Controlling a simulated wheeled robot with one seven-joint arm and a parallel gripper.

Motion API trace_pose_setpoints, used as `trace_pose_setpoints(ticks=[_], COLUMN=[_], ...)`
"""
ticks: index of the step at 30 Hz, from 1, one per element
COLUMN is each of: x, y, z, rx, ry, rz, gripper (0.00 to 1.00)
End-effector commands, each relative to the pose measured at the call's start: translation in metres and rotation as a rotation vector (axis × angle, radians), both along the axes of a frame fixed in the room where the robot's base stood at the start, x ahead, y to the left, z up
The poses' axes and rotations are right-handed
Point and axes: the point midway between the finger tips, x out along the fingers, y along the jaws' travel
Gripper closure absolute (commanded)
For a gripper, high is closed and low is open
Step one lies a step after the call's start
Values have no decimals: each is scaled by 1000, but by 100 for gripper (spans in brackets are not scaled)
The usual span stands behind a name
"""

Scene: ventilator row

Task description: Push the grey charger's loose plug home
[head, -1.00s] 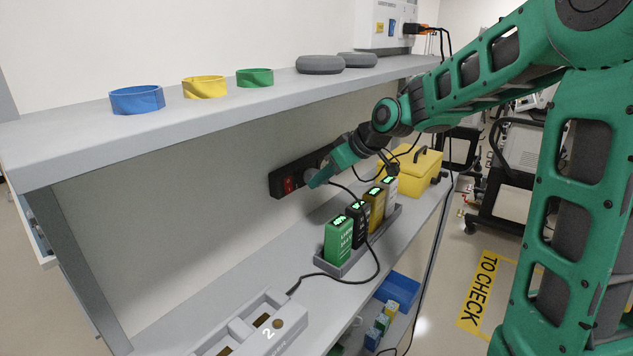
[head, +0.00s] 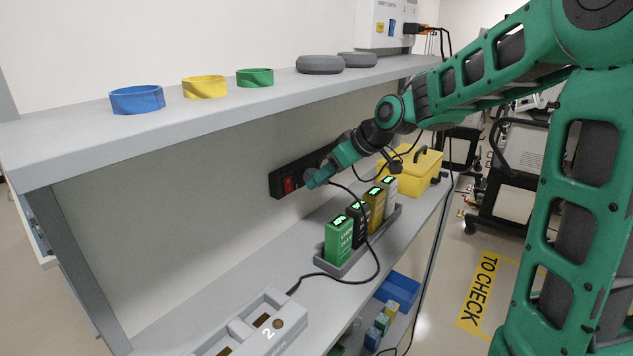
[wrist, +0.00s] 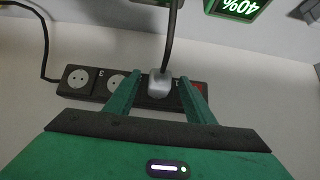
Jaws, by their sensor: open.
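The grey plug (wrist: 160,86) sits at the black power strip (wrist: 98,97) on the wall, at the position by the red switch. Whether it is fully seated cannot be told. Its dark cable rises from it in the wrist view. My gripper (wrist: 159,80) is open, with one green finger on each side of the plug, and a gap shows beside it. In the head view my gripper (head: 316,179) is at the strip (head: 279,187) and mostly hides the plug.
A rack of several batteries (head: 340,240) with lit displays stands on the shelf just below my arm. A yellow toolbox (head: 415,178) is behind it. The upper shelf (head: 200,122) overhangs the strip.

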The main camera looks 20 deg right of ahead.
Motion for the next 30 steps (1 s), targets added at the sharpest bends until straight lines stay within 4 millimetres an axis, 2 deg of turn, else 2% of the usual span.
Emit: trace_pose_setpoints(ticks=[12, 19, 23, 25, 29, 30], x=[-40, -52, -67, -85, -138, -157], y=[-30, -39, -51, -66, -104, -116], z=[54, 69, 62, 50, 20, 11], rx=[-1, 0, -12, -24, -48, -52], ry=[-2, 1, 44, 100, 247, 296], rz=[-1, -2, -56, -127, -324, -391], gripper=[51, 51, 51, 51, 51, 51])
